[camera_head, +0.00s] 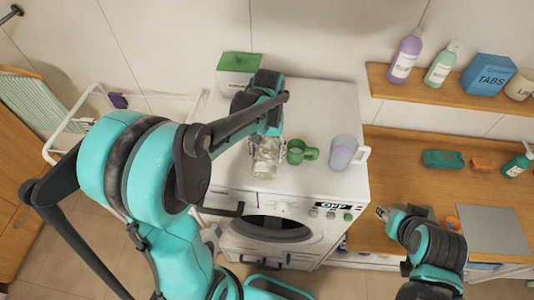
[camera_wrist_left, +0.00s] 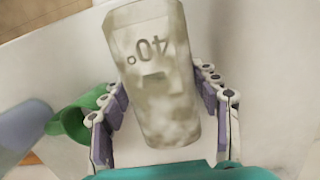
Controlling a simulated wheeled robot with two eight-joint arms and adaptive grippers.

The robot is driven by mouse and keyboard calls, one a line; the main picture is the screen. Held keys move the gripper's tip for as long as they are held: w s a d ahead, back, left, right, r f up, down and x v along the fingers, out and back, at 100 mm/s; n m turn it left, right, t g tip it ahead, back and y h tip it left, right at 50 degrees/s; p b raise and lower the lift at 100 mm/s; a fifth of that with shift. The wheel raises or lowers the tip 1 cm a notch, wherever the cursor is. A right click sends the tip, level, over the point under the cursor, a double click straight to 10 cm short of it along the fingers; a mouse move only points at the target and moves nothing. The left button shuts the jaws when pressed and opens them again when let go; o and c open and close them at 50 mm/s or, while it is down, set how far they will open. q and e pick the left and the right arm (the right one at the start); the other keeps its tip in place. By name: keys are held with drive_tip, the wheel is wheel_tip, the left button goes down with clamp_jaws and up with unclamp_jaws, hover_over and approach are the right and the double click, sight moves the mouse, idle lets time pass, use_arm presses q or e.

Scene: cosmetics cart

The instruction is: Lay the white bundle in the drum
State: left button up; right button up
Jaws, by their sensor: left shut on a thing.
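The white bundle (camera_head: 265,160) is a pale, mottled, roughly cylindrical piece above the washing machine's top near its front edge. In the left wrist view the bundle (camera_wrist_left: 155,75) bears the mark "40°". My left gripper (camera_wrist_left: 165,105) is shut on it, with a finger on each side. The washing machine (camera_head: 315,110) has a dark round drum opening (camera_head: 270,228) in its front, below the bundle. The inside of the drum is too dark to make out. My right gripper (camera_head: 384,212) is near the wooden counter's left edge, apart from the bundle; its jaws are too small to judge.
A green cup (camera_head: 301,151) stands just right of the bundle, with a pale jug (camera_head: 343,152) beyond it. A green-and-white box (camera_head: 238,66) is at the back of the machine top. A white drying rack (camera_head: 95,88) stands left. The wooden counter (camera_head: 395,180) is right.

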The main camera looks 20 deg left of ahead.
use_arm(q)
drive_tip(key=shift+s+f, duration=0.2)
drive_tip(key=shift+f, duration=0.3)
drive_tip(key=shift+w+f, duration=0.1)
drive_tip(key=o, duration=1)
